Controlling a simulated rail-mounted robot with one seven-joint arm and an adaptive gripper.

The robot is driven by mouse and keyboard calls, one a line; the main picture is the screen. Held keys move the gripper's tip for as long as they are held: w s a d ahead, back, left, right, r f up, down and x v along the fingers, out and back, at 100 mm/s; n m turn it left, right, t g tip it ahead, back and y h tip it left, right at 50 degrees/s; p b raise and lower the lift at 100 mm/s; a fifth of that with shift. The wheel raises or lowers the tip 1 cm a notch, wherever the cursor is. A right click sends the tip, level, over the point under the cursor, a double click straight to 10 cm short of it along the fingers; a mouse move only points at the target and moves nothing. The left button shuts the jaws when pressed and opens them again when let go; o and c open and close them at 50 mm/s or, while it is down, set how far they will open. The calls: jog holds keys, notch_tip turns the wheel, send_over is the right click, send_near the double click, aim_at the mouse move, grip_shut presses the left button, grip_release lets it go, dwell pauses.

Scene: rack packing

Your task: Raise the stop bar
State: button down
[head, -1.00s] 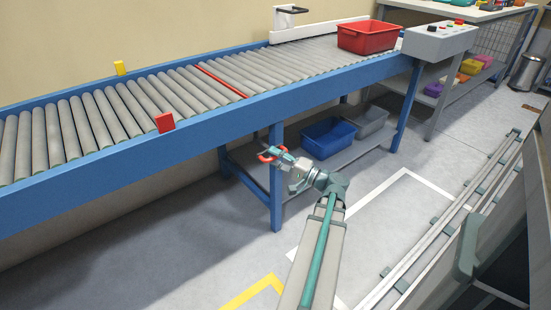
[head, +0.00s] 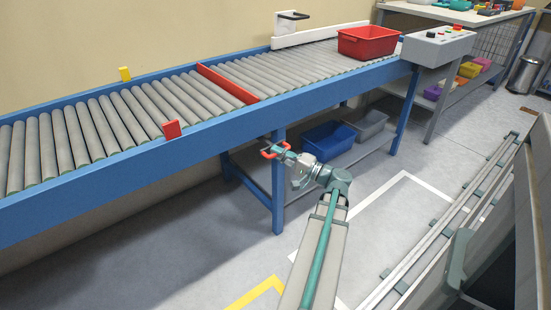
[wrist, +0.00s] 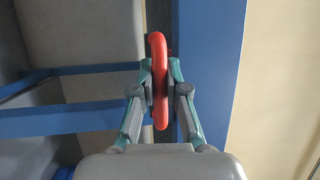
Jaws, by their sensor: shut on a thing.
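The red stop bar (head: 228,83) stands up above the grey rollers, running across the conveyor (head: 100,170) from the back rail to the front rail. My gripper (head: 272,150) is at the front side of the conveyor, just below the blue front rail. It is shut on a red handle (wrist: 159,75), which shows between the two fingers in the wrist view. The handle's link to the stop bar is hidden.
A red bin (head: 368,42) sits on the rollers to the right of the stop bar. A control box (head: 437,44) is at the conveyor's right end. A red marker (head: 171,129) and a yellow marker (head: 124,74) are on the rails. Blue (head: 328,139) and grey bins sit below.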

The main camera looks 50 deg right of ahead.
notch_tip(320, 180, up, 2)
jog(key=shift+r+p, duration=0.15)
jog(key=shift+p, duration=0.2)
jog(key=shift+r, duration=0.2)
jog(key=c, duration=1.2)
grip_release()
jog(key=v, duration=1.2)
jog(key=shift+s, duration=0.1)
